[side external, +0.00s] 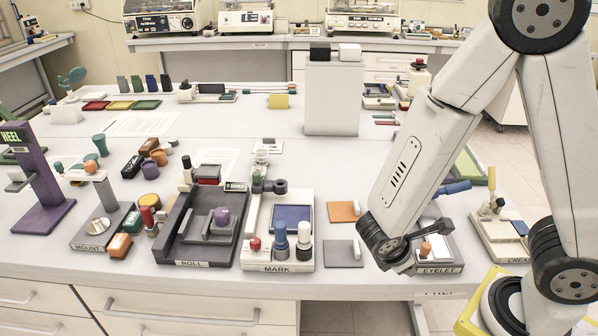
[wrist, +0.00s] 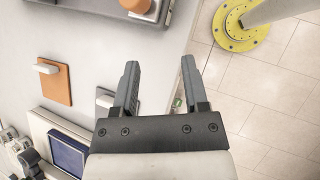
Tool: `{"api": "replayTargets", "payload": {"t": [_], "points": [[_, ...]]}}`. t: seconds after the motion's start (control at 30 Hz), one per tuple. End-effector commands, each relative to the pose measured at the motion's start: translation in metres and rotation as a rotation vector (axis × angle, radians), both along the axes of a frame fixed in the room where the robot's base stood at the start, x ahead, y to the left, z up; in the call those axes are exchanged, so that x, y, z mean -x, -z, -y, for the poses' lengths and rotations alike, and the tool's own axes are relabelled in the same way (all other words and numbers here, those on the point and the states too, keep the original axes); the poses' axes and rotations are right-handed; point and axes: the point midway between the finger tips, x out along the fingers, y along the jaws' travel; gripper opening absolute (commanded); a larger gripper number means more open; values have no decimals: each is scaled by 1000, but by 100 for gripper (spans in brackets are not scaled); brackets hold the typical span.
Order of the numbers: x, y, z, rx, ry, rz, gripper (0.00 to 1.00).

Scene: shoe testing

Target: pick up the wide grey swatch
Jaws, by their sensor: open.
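In the wrist view the swatch (wrist: 104,98) shows only in part, behind and left of the left finger. My gripper (wrist: 160,74) is open, with nothing between its fingers. It hangs over the table's edge, to the right of the swatch in the side view and apart from it.
An orange swatch (side external: 343,211) with a pale tab lies just behind the grey one. The MARK station (side external: 278,266) stands to the left and the EYELET station (side external: 440,270) to the right, close to my gripper. Floor shows beyond the table edge.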

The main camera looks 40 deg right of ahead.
Motion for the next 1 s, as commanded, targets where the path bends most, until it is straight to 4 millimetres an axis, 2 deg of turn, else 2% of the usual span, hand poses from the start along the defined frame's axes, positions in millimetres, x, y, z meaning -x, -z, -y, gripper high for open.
{"api": "replayTargets", "payload": {"t": [0.27,0.6,0.8,1.0], "points": [[-18,6,-1,289,-466,-109,57],[-53,14,-37,569,-990,-114,57],[-60,17,-53,630,-1123,-94,57],[-61,17,-54,635,-1137,-91,57]]}}
